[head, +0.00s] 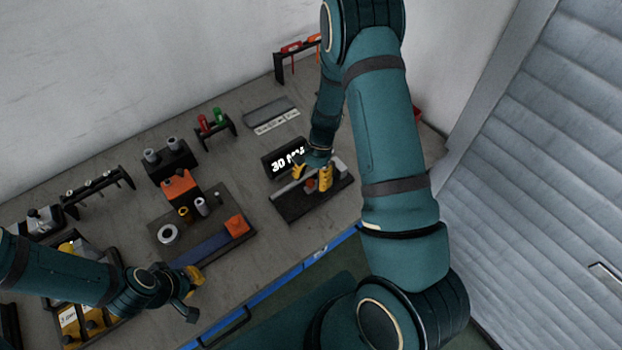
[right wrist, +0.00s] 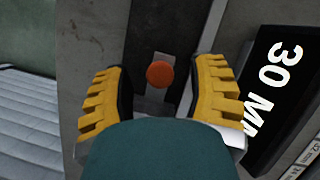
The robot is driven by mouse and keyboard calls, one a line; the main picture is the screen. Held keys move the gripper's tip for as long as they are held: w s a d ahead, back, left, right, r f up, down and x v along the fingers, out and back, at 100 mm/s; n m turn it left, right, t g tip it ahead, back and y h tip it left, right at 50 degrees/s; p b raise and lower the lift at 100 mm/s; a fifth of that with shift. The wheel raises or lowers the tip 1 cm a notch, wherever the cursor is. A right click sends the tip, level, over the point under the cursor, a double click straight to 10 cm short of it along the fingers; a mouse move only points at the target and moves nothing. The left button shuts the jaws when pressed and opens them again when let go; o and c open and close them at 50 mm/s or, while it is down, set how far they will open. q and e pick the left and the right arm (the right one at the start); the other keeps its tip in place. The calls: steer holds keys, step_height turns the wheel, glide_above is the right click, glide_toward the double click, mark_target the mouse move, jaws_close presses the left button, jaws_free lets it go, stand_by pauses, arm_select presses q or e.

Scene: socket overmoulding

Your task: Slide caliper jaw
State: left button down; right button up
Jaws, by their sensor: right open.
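The caliper stands on a dark base (head: 314,207) at the right of the bench, with a grey bar along it. Its orange-red knob (right wrist: 160,74) sits on a small grey sliding piece (right wrist: 153,100). My right gripper (head: 312,176) is open over the caliper, with yellow fingertips. In the right wrist view, the knob lies between the two spread fingers (right wrist: 160,88), with a gap on each side. How close the fingertips are to it in height is hard to tell. My left gripper (head: 192,293) is spread and empty near the front left of the bench.
A black display (head: 284,158) reading "30 MM" stands just behind the caliper. A dark tray (head: 165,250) with a ring, small cylinders and an orange block lies to the left. Racks stand further back. Bare bench lies between the tray and the caliper.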

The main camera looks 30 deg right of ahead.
jaws_close()
arm_select(q)
steer(key=shift+r, duration=0.15)
arm_select(e)
steer(key=shift+s+a, duration=0.15)
steer(key=shift+a, duration=1.6)
arm_select(q)
steer(key=shift+d, duration=0.1)
arm_select(e)
steer(key=shift+c, duration=2.1)
jaws_free()
steer(key=o, duration=0.4)
steer(key=shift+a, duration=0.1)
